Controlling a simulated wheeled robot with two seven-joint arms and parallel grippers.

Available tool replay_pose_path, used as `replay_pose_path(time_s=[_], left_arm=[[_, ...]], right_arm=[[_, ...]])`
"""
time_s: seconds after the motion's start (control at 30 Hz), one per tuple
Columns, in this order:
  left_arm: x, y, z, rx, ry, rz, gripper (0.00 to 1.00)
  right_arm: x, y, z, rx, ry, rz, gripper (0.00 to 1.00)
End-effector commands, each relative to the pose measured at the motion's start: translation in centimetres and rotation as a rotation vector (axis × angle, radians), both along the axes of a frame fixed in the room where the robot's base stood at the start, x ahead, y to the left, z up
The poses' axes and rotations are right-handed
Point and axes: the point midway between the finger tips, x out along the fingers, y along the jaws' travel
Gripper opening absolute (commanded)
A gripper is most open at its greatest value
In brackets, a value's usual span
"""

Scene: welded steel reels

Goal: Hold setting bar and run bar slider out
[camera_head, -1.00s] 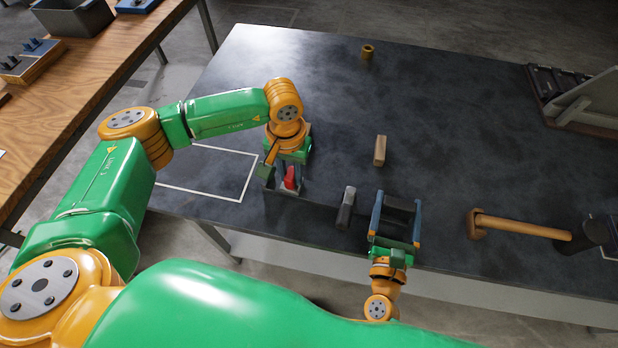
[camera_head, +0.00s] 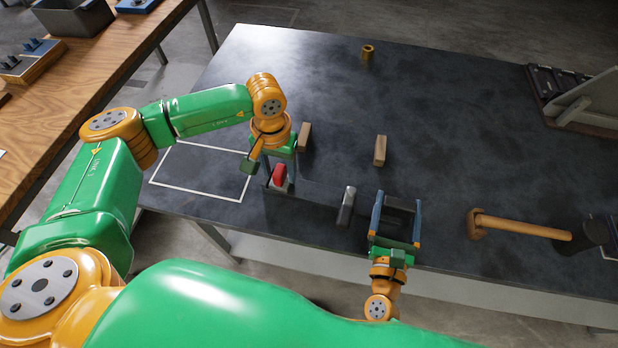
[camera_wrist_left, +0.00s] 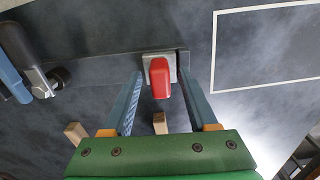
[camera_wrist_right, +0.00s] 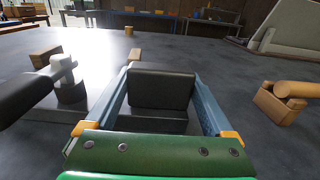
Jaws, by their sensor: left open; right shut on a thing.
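The setting bar (camera_head: 318,197) is a dark flat strip along the table's front edge. A red slider piece (camera_head: 279,175) on a grey base is at its left end; it also shows in the left wrist view (camera_wrist_left: 160,78). My left gripper (camera_head: 268,172) is open, with its fingers on either side of the red piece and gaps beside it. My right gripper (camera_head: 396,216) is shut on a black block (camera_wrist_right: 160,92) at the right part of the bar. A black lever with a silver end (camera_head: 347,205) stands between the grippers. The bar's underside is hidden.
Two wooden blocks (camera_head: 380,150) (camera_head: 304,137) stand behind the bar. A wooden-handled mallet (camera_head: 520,227) lies at the right. A brass ring (camera_head: 367,52) is at the back. A white outline (camera_head: 200,172) on the left is empty.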

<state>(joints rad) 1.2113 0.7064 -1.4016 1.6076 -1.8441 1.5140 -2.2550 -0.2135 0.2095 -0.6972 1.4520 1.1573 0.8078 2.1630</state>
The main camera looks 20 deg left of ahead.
Motion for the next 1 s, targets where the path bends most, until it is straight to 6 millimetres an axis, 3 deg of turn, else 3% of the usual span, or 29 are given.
replay_pose_path(time_s=[0.53,0.87,0.9,1.0], left_arm=[[0.0,0.0,6.0,-0.001,-0.002,0.001,0.59],[0.0,0.0,6.8,-0.001,-0.001,0.000,0.59],[0.0,0.0,6.7,-0.001,-0.001,0.000,0.59],[0.0,0.0,6.7,0.000,-0.001,0.000,0.59]], right_arm=[[0.0,0.0,0.0,-0.001,0.001,0.001,0.00],[0.0,0.0,0.0,-0.001,0.001,0.001,0.00],[0.0,0.0,0.0,-0.001,0.001,0.001,0.77],[0.0,0.0,0.0,-0.001,0.001,0.001,0.49]])
